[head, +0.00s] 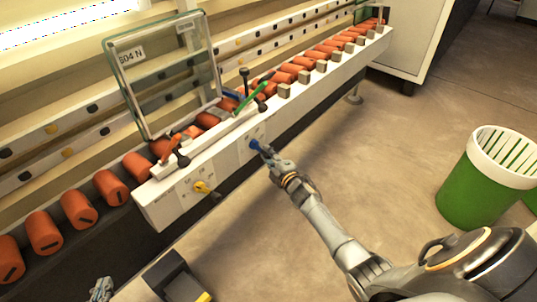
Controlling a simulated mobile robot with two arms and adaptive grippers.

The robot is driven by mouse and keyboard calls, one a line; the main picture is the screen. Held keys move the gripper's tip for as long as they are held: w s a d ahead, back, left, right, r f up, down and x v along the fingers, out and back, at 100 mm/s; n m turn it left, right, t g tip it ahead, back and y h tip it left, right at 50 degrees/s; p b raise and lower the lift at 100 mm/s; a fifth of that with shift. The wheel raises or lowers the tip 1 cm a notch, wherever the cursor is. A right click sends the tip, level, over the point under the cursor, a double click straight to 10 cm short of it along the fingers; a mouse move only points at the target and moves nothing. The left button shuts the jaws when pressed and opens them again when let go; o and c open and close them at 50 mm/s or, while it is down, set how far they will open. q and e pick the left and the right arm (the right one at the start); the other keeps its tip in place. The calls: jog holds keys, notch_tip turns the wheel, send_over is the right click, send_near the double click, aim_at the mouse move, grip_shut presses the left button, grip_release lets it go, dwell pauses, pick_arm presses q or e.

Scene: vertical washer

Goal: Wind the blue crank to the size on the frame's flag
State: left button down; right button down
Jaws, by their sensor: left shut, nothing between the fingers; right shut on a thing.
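The blue crank (256,145) sits on the front face of the white machine rail. My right gripper (263,150) is shut on it, its arm reaching in from the lower right. The fingers cover part of the crank. A glass frame (212,58) with greenish edges stands upright on the rail. Its white flag (131,53) carries small print that looks like "604 N", though the first digit is unclear. The scale beside the crank is too small to read. My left gripper (101,291) is shut and empty at the lower left edge, well away from the crank.
A yellow crank (204,187) sits lower left on the same rail (170,205). Orange rollers (78,209) line the conveyor. Black-knobbed levers (245,76) and a green bar (251,98) stand near the frame. A green-and-white bin (477,190) stands on open floor at right.

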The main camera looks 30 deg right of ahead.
jog(key=shift+f, duration=0.1)
jog(key=c, duration=1.1)
grip_release()
jog(key=shift+c, duration=0.2)
jog(key=s+r, duration=0.1)
jog(key=s, duration=1.1)
jog(key=shift+a+r, duration=0.15)
